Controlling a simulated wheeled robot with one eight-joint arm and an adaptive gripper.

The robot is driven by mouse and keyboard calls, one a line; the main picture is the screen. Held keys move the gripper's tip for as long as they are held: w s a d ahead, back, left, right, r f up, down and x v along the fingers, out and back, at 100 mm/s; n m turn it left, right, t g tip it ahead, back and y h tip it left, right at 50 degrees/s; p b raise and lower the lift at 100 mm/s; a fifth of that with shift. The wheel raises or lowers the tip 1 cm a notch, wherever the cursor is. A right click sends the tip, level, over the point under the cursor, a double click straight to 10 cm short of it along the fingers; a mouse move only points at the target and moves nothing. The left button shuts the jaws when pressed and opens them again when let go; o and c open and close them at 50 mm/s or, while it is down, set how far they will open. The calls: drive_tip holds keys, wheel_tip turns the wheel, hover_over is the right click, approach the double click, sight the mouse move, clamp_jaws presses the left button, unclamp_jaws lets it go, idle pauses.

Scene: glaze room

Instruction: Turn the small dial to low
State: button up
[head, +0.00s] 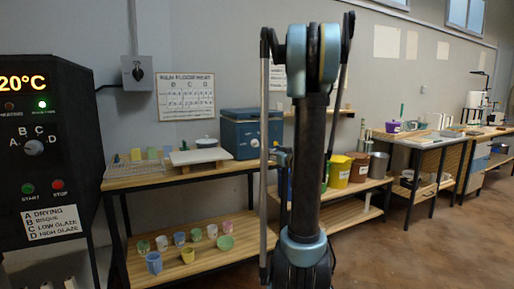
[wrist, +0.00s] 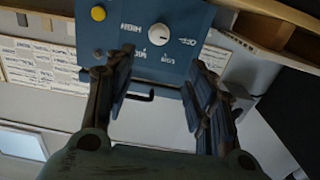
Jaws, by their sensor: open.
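The small dial is a round white knob (wrist: 158,35) on a blue box (wrist: 185,15), seen in the wrist view. Its pointer direction is too small to tell. Printed labels ring it; they appear turned over and blurred, with an OFF-like one at right. My gripper (wrist: 157,88) is open and empty, its two dark fingers apart, below the dial in the picture and not touching it. In the head view the blue box (head: 238,135) stands on the wooden bench, partly behind my arm; my gripper is hidden there.
A yellow button (wrist: 98,13) sits left of the dial. In the head view, a black control panel (head: 75,130) with its own dial (head: 34,147) stands at left. A white board (head: 195,156) lies beside the box; cups (head: 154,262) fill the lower shelf.

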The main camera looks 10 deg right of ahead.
sight(257, 143)
drive_tip(key=x, duration=1.7)
drive_tip(key=shift+w, duration=0.2)
drive_tip(key=shift+c, duration=0.2)
drive_tip(key=c, duration=0.9)
